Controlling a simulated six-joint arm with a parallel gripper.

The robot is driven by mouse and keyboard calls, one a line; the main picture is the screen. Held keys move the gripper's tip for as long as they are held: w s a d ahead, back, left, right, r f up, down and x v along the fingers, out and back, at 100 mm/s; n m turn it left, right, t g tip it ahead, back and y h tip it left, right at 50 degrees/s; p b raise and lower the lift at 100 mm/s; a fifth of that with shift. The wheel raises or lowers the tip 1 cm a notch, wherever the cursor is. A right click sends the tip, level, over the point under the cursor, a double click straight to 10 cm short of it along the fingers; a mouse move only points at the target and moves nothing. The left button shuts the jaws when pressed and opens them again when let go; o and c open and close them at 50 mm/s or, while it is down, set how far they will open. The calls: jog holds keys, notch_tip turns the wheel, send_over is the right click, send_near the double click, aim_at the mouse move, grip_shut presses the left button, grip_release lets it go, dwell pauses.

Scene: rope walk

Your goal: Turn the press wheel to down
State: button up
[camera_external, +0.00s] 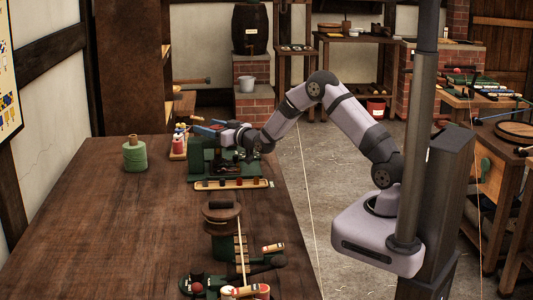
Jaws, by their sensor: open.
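A green machine (202,165) with dark parts stands on the bench below the end of my arm; it looks like the press. Its wheel cannot be made out clearly, as my wrist and gripper cover part of its top. My gripper (207,128) points left, level with the machine's upper part. It is open, with nothing visibly held. At this size I cannot tell whether its fingers touch the wheel or stay apart from it, nor which way the wheel is turned.
A green spool (134,156) stands left on the bench. A round brown-topped device (221,211) stands nearer the front. The bench's left side (90,225) is clear.

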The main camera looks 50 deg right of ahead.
jog(key=c, duration=1.1)
jog(key=shift+o, duration=0.2)
